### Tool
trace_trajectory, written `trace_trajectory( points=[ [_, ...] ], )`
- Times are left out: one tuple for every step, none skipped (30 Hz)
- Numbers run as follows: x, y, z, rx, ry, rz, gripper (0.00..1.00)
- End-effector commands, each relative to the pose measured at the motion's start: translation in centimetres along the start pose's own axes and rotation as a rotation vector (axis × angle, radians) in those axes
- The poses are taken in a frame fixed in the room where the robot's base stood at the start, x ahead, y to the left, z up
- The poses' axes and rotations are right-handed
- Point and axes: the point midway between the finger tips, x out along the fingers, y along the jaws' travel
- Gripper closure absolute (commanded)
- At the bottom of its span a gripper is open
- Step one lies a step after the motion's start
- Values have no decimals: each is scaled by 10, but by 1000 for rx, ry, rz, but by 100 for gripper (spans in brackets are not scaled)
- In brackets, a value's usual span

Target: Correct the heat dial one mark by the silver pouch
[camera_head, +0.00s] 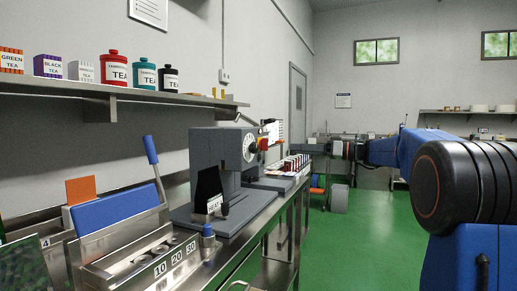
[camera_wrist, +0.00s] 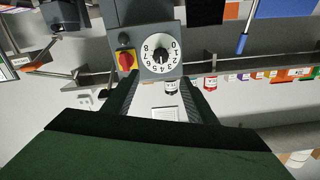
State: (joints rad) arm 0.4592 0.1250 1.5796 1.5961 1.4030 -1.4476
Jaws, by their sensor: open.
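The white numbered dial (camera_wrist: 160,54) is on the grey machine and appears upside down in the wrist view. It has a dark knob at its centre; I cannot tell which mark it points to. The dial also shows side-on in the head view (camera_head: 250,147), on the grey sealing machine (camera_head: 215,147). My gripper (camera_wrist: 166,98) is open and empty, its dark fingers spread below the dial in the wrist view, apart from it. In the head view my gripper (camera_head: 308,148) is to the right of the machine. I cannot make out a silver pouch.
A red knob on yellow (camera_wrist: 125,59) sits beside the dial. A steel bench (camera_head: 245,232) carries the machine and a numbered bin rack (camera_head: 175,262). A wall shelf (camera_head: 100,91) holds several tea tins. Green floor (camera_head: 345,245) is open to the right of the bench.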

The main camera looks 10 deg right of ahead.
Motion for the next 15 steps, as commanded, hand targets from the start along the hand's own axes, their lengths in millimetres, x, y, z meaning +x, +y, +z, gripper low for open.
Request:
trace_trajectory(
  points=[
    [6,-1,0,0,-1,-3,48],
    [10,-1,0,1,-1,-3,48],
    [16,-1,1,1,-2,-3,48],
    [21,-1,1,1,-2,-3,48],
    [26,-2,1,1,-2,-3,48],
    [33,-1,1,2,-3,-3,48],
    [39,-1,1,2,-3,-3,48],
    [44,-2,1,2,-3,-3,48],
    [51,-2,1,2,-3,-3,48],
    [56,-2,1,2,-3,-3,48],
    [62,-2,1,2,-3,-3,48],
    [69,-2,1,2,-3,-3,48],
    [74,-1,1,3,-3,-3,48],
    [80,-1,1,3,-3,-3,48],
    [87,-2,2,3,-3,-3,48]
  ],
)
